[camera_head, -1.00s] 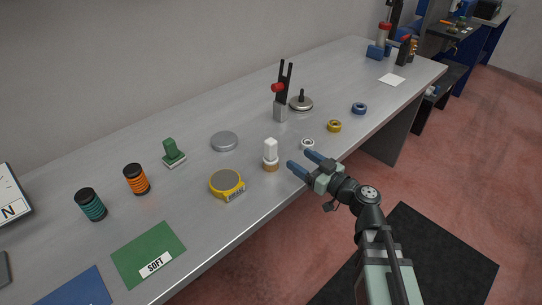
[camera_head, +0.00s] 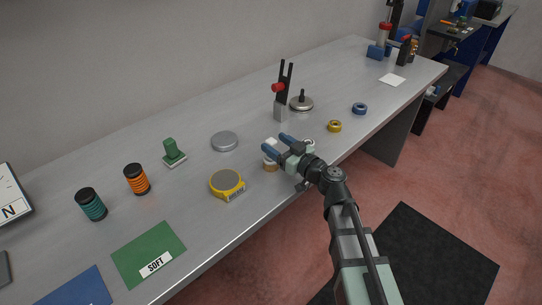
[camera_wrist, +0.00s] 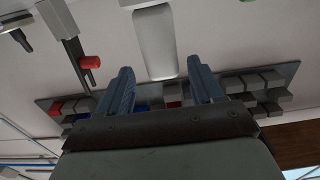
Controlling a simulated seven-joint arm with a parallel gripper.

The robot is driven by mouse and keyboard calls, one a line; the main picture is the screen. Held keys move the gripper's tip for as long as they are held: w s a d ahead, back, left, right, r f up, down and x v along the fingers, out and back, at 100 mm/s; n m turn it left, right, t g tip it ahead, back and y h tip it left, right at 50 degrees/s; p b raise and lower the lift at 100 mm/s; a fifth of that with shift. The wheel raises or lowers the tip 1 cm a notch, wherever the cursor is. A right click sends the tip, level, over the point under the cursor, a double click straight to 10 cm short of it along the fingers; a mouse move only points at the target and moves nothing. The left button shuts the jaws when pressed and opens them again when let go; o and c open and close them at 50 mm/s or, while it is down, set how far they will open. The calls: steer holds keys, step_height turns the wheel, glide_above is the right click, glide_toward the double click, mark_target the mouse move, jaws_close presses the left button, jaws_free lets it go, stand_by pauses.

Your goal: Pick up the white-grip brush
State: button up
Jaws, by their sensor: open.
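The white-grip brush (camera_head: 270,166) stands upright near the front edge of the table, its tan base down. My gripper's fingers hide much of its white grip in the head view. In the wrist view the white grip (camera_wrist: 154,45) shows in the upper middle, between the lines of the two fingers, with a gap on each side. My gripper (camera_head: 274,142) is open at the height of the grip, and its fingers also show in the wrist view (camera_wrist: 161,72). I cannot tell how deep the grip sits between the fingers.
A small white ring (camera_head: 309,143) is just right, partly hidden by my gripper. A black-and-red upright tool (camera_head: 281,95) stands behind. Green mat (camera_head: 148,250) at front left.

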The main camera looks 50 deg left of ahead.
mark_target(267, 139)
steer(key=a, duration=0.4)
steer(key=shift+s+a+f, duration=0.1)
steer(key=shift+s+a, duration=0.1)
steer(key=c, duration=1.1)
